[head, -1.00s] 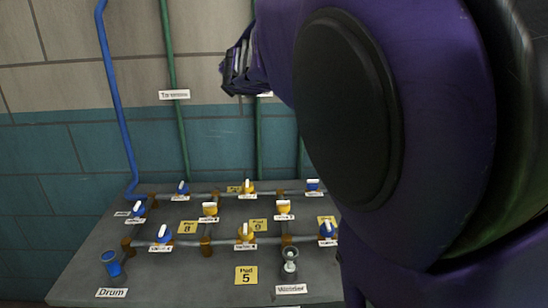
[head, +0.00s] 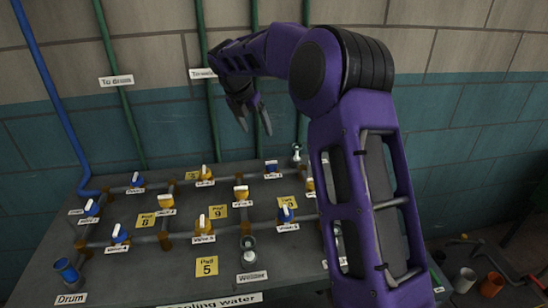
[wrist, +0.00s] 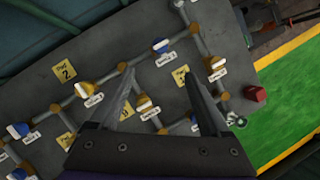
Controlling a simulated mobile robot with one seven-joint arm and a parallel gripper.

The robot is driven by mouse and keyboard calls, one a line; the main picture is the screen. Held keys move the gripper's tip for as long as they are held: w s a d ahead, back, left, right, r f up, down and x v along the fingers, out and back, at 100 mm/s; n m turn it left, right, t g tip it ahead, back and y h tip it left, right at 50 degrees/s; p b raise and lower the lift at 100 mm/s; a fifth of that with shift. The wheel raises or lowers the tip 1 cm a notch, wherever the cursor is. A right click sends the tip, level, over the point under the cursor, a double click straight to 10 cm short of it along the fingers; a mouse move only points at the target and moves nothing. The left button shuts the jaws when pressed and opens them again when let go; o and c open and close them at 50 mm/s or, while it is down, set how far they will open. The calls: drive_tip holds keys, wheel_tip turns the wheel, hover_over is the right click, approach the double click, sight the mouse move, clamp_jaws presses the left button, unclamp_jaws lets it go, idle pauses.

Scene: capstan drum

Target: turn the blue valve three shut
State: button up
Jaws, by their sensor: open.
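Several blue valves with white handles sit on the grey pipe board: back left (head: 137,180), far left (head: 91,207), front left (head: 119,233), back right (head: 272,167) and front right (head: 286,214). Their number labels are too small for me to tell surely which is three. In the wrist view one blue valve (wrist: 160,46) lies ahead of the fingers and another (wrist: 18,130) is at the left. My gripper (head: 256,127) is open and empty above the back of the board, pointing down, apart from every valve. It also shows in the wrist view (wrist: 158,80).
Yellow valves (head: 241,193) stand among the blue ones along the pipes. A blue cup (head: 66,270) is at the front left and a grey container (head: 248,250) at the front. Green pipes (head: 120,90) rise up the wall behind. My arm hides the board's right part.

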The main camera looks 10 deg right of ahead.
sight(269, 162)
drive_tip(key=x, duration=1.7)
drive_tip(key=shift+d+f, duration=0.1)
drive_tip(key=shift+f, duration=0.15)
drive_tip(key=shift+c, duration=0.2)
clamp_jaws()
drive_tip(key=shift+m, duration=0.5)
drive_tip(key=m+g, duration=0.1)
drive_tip(key=m, duration=0.1)
drive_tip(key=m+g+h, duration=0.1)
drive_tip(key=m, duration=0.1)
drive_tip(key=shift+w+a+m, duration=0.15)
drive_tip(key=shift+a+m, duration=0.05)
drive_tip(key=shift+m, duration=0.2)
drive_tip(key=m+g, duration=0.1)
drive_tip(key=m, duration=0.2)
drive_tip(key=shift+w+m, duration=0.15)
drive_tip(key=shift+m, duration=0.15)
drive_tip(key=shift+m+g, duration=0.5)
drive_tip(key=shift+m, duration=0.1)
drive_tip(key=shift+o, duration=0.2)
unclamp_jaws()
